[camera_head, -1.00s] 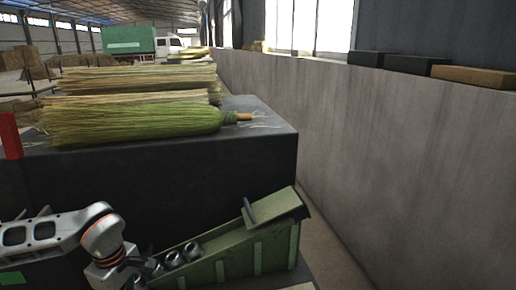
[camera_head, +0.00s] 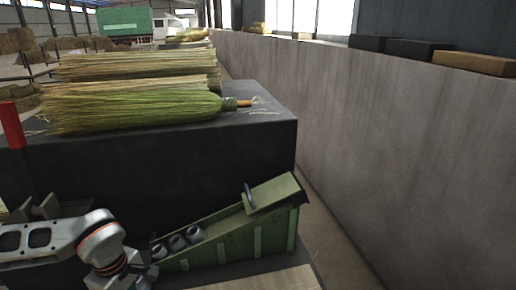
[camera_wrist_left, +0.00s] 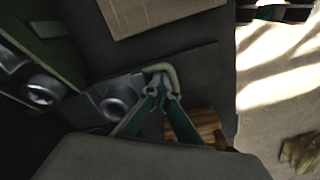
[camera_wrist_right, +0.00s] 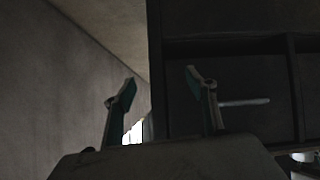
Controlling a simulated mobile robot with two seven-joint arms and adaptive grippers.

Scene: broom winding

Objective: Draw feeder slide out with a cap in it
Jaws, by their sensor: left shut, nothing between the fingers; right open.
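The green feeder (camera_head: 235,236) stands before the dark bench, its chute sloping down to the left. Three grey metal caps (camera_head: 178,243) lie in a row in the chute. In the left wrist view, one cap (camera_wrist_left: 115,108) sits in the dark slide (camera_wrist_left: 88,98) at the feeder's foot, and another cap (camera_wrist_left: 44,91) lies further left. My left gripper (camera_wrist_left: 164,93) is shut with its tips at the pale green curved handle (camera_wrist_left: 166,72); I cannot tell whether they touch. In the head view its fingers are hidden. My right gripper (camera_wrist_right: 157,82) is open and empty, seen only in its wrist view.
Green straw brooms (camera_head: 130,107) lie on the dark bench (camera_head: 235,150) behind the feeder. A red post (camera_head: 12,125) stands at the left. A concrete wall (camera_head: 400,140) runs along the right. A dark shelf unit (camera_wrist_right: 230,65) is beyond my right gripper.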

